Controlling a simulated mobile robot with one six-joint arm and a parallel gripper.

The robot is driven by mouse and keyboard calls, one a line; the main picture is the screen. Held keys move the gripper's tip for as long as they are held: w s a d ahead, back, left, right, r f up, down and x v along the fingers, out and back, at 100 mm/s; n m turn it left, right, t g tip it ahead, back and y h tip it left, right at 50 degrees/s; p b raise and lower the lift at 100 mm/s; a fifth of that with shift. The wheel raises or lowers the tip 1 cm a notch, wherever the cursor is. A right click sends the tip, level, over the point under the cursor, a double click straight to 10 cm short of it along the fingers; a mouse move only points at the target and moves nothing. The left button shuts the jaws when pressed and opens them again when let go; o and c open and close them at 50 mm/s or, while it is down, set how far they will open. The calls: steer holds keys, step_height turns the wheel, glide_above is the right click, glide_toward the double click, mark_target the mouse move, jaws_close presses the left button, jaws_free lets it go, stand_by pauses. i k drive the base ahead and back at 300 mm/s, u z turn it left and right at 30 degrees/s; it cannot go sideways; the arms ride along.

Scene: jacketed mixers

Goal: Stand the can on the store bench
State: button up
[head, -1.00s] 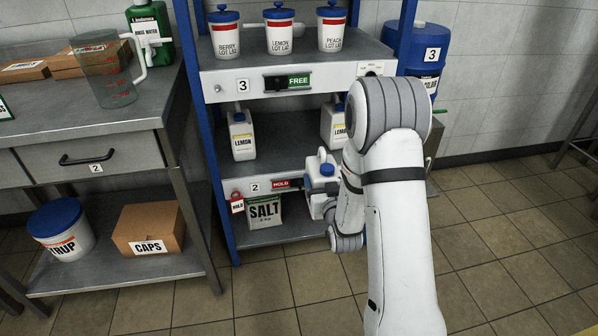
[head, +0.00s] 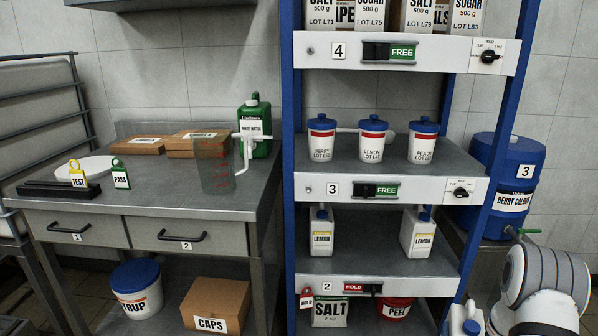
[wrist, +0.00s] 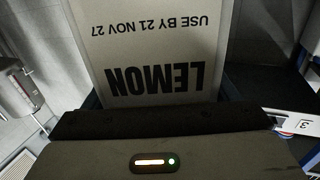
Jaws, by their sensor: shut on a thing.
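A white can (head: 465,321) with a blue cap shows at the bottom edge of the head view, in front of the rack's right side; its lower part is cut off. In the wrist view the can (wrist: 155,45) fills the upper middle, its label reading LEMON and USE BY 21 NOV 27, upside down in the picture. My gripper (wrist: 160,122) is shut on the can. The fingertips are hidden in the head view. A grey bench (head: 190,196) with drawers 1 and 2 stands at left; no store sign is readable on it.
The bench top carries a measuring jug (head: 214,165), a green bottle (head: 254,125), cardboard boxes (head: 197,143) and two tags; its front middle is clear. The blue-post rack (head: 291,200) holds tubs and two more LEMON cans (head: 322,232). A blue drum (head: 508,180) stands at right.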

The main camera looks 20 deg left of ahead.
mark_target(173, 179)
steer(key=u, duration=0.9)
steer(key=i, duration=0.15)
steer(key=z, duration=2)
steer(key=k, duration=2.3)
steer(key=u, duration=0.85)
steer(key=i, duration=0.45)
steer(key=u, duration=0.5)
